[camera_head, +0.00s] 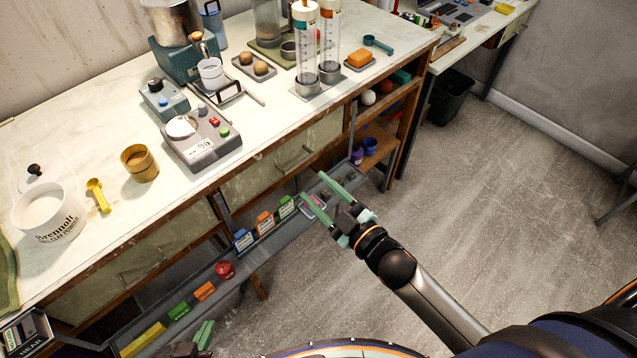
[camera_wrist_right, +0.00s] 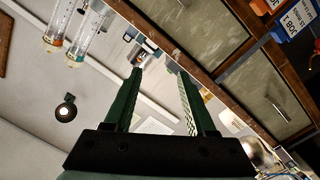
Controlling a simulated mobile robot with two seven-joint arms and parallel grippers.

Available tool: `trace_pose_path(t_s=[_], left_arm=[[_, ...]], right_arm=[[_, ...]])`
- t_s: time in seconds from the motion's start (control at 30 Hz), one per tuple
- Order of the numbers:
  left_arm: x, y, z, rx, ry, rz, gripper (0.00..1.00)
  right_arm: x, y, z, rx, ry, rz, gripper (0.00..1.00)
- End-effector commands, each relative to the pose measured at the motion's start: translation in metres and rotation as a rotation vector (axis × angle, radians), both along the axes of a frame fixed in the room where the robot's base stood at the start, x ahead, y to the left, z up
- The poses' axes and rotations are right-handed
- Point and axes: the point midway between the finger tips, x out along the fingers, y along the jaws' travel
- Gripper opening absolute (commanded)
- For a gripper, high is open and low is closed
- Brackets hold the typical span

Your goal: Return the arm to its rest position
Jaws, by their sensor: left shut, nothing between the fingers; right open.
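My right gripper (camera_head: 313,187) is open and empty, with its two green fingers apart. It hangs in front of the bench's front edge, above the right end of the narrow grey rail shelf (camera_head: 272,240). In the right wrist view, the open fingers (camera_wrist_right: 158,73) have nothing between them. My left gripper (camera_head: 205,333) shows only as green fingertips at the bottom edge of the head view. They are together and hold nothing. Most of the left arm is out of view.
The rail shelf carries blue, orange and green blocks and a red round item (camera_head: 224,269). The white bench (camera_head: 90,150) holds a scale (camera_head: 202,140), a powder tub (camera_head: 48,212), a gold cup (camera_head: 139,163) and glass cylinders (camera_head: 305,50). Open floor (camera_head: 500,190) lies right.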

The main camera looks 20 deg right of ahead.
Motion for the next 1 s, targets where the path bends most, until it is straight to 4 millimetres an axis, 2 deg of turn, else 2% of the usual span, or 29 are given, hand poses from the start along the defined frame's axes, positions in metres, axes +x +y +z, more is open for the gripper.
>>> trace_pose_path(t_s=[0.23, 0.33, 0.47, 0.5, 0.6, 0.7, 0.83, 1.0], left_arm=[[0.0, 0.0, 0.0, 0.0, 0.0, 0.0, 0.0], [0.0, 0.0, 0.0, 0.0, 0.0, 0.0, 0.0], [0.0, 0.0, 0.0, 0.0, 0.0, 0.0, 0.0], [0.0, 0.0, 0.0, 0.0, 0.0, 0.0, 0.0], [0.0, 0.0, 0.0, 0.0, 0.0, 0.0, 0.0], [0.0, 0.0, 0.0, 0.0, 0.0, 0.0, 0.0], [0.0, 0.0, 0.0, 0.0, 0.0, 0.0, 0.0], [0.0, 0.0, 0.0, 0.0, 0.0, 0.0, 0.0]], right_arm=[[-0.001, 0.0, -0.001, 0.002, 0.005, -0.002, 0.56], [-0.011, -0.006, -0.019, 0.041, 0.083, -0.037, 0.56], [-0.049, -0.024, -0.07, 0.157, 0.328, -0.151, 0.56], [-0.065, -0.03, -0.088, 0.197, 0.414, -0.192, 0.56], [-0.105, -0.039, -0.124, 0.284, 0.605, -0.281, 0.56], [-0.138, -0.044, -0.147, 0.346, 0.745, -0.345, 0.56], [-0.161, -0.046, -0.161, 0.386, 0.835, -0.385, 0.56], [-0.163, -0.046, -0.162, 0.39, 0.845, -0.39, 0.56]])
